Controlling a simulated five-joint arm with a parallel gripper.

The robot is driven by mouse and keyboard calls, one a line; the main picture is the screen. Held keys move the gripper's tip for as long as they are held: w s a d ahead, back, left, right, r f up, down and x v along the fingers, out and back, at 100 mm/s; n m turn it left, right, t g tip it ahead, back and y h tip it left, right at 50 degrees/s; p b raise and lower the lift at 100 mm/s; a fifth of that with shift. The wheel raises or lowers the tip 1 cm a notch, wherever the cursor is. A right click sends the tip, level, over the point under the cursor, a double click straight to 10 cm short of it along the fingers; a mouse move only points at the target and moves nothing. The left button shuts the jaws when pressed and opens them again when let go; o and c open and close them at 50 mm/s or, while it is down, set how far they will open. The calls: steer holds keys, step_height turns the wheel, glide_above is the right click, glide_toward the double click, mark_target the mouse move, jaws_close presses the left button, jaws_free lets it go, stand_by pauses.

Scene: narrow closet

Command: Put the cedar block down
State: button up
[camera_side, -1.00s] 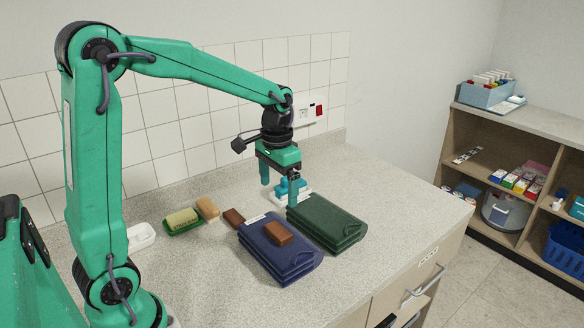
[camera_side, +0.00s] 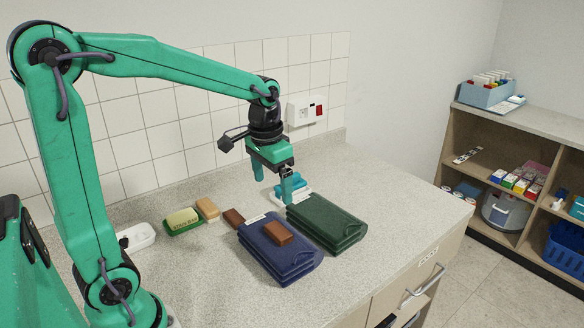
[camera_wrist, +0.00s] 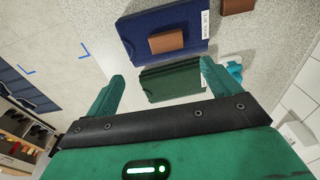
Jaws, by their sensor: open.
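A reddish-brown block (camera_side: 278,234) lies flat on top of the navy folded stack (camera_side: 262,252). A second, similar brown block (camera_side: 234,218) lies on the counter just behind that stack. I cannot tell from looks which is cedar. In the wrist view the block on the stack (camera_wrist: 167,42) and the other block (camera_wrist: 237,5) show apart from my jaws. My gripper (camera_side: 272,189) is open and empty, pointing down above the counter, behind the navy stack and near the dark green folded stack (camera_side: 328,222).
Behind the green stack a blue item (camera_side: 290,187) sits on a white dish, partly hidden by a finger. A green dish with a pale bar (camera_side: 183,219), a tan block (camera_side: 207,209) and a white dish (camera_side: 138,236) stand at left. The counter's right side is clear.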

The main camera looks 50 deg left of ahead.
steer(key=s+d+r+t, duration=0.1)
steer(key=s+d+t, duration=0.1)
steer(key=s, duration=0.4)
steer(key=s+d+r+t, duration=0.2)
steer(key=s, duration=0.5)
steer(key=shift+s+d+r+t, duration=0.15)
steer(key=shift+d+r+t, duration=0.15)
steer(key=shift+d, duration=0.1)
